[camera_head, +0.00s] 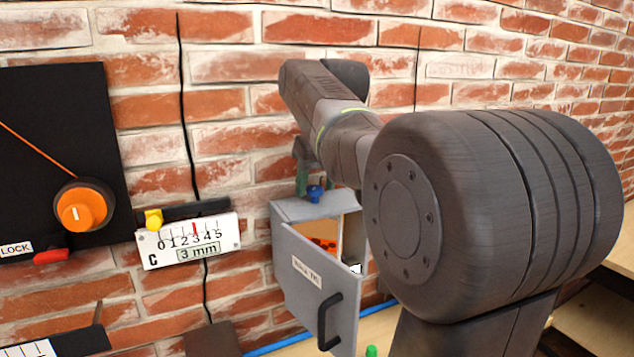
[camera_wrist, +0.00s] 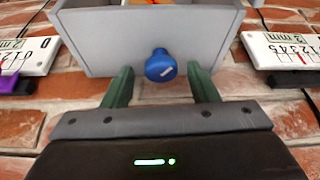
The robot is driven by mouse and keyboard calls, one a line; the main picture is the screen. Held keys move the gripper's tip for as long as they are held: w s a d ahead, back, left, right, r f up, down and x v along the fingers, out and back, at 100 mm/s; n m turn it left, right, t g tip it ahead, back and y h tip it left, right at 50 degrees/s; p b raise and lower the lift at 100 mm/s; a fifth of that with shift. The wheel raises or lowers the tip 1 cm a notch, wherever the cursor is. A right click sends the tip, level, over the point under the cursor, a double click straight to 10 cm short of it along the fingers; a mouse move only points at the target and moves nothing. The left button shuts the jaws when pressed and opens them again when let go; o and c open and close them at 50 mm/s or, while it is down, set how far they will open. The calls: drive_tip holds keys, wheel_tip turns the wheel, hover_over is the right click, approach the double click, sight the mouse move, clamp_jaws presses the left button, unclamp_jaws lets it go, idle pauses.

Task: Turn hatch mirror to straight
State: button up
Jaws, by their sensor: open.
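A grey hatch box (camera_head: 290,211) is on the brick wall with its door (camera_head: 312,287) standing open; the door has a label and a black handle. A blue knob (camera_head: 316,193) sits on the box's top. In the wrist view the knob (camera_wrist: 160,66) has a short white mark, slanted rather than in line with the box's edges. My gripper (camera_head: 303,184) is open at the knob; in the wrist view its green fingers (camera_wrist: 160,80) stand apart on either side of it, with gaps visible. I cannot make out the mirror itself; my arm hides part of the box's inside.
A white gauge (camera_head: 188,241) marked 3 mm is left of the box. Farther left is a black panel (camera_head: 50,130) with an orange dial (camera_head: 83,206) and a red lever (camera_head: 51,257). A green knob (camera_head: 371,351) is below the door. Another gauge (camera_wrist: 285,50) flanks the box.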

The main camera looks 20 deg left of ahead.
drive_tip(key=shift+s, duration=0.2)
drive_tip(key=shift+w, duration=0.1)
drive_tip(key=c, duration=1)
drive_tip(key=shift+o, duration=0.2)
drive_tip(key=shift+r+n+p, duration=0.1)
drive_tip(key=shift+n+p, duration=0.2)
drive_tip(key=shift+p, duration=0.1)
drive_tip(key=n+p, duration=0.1)
drive_tip(key=n+g+p, duration=0.1)
drive_tip(key=shift+w+d+r+n+y+p, duration=0.1)
drive_tip(key=shift+w+n+y+p, duration=0.05)
drive_tip(key=shift+n+y+p, duration=0.2)
drive_tip(key=shift+w+n+g+p, duration=0.15)
drive_tip(key=shift+n+g+p, duration=0.85)
drive_tip(key=shift+n+p, duration=1)
drive_tip(key=shift+n+b, duration=0.35)
drive_tip(key=shift+n, duration=0.1)
drive_tip(key=o, duration=1)
drive_tip(key=shift+f, duration=0.2)
drive_tip(key=shift+c, duration=0.2)
